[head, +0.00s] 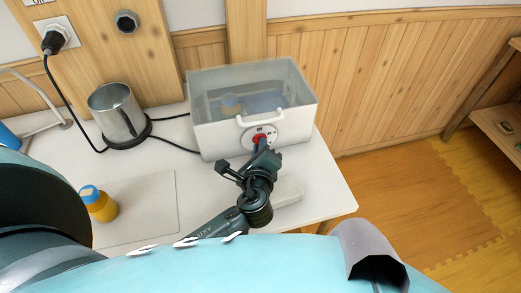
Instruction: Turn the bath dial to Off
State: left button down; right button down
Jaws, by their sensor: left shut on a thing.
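The bath (201,133) is a pale, open-topped tank of clear liquid with a white handle on its front, standing at the back right of the table. My right gripper is not in view.
A metal kettle (113,112) with a black cord stands left of the bath. An orange jar with a blue lid (98,204) stands at the front left. A white block (288,190) lies by my left arm. The table's right edge (335,178) is close to the bath.

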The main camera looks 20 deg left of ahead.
pick_arm(q)
jog(key=shift+f+n, duration=0.2)
jog(key=shift+n, duration=0.1)
jog(key=shift+r, duration=0.2)
jog(key=c, duration=1.5)
grip_release()
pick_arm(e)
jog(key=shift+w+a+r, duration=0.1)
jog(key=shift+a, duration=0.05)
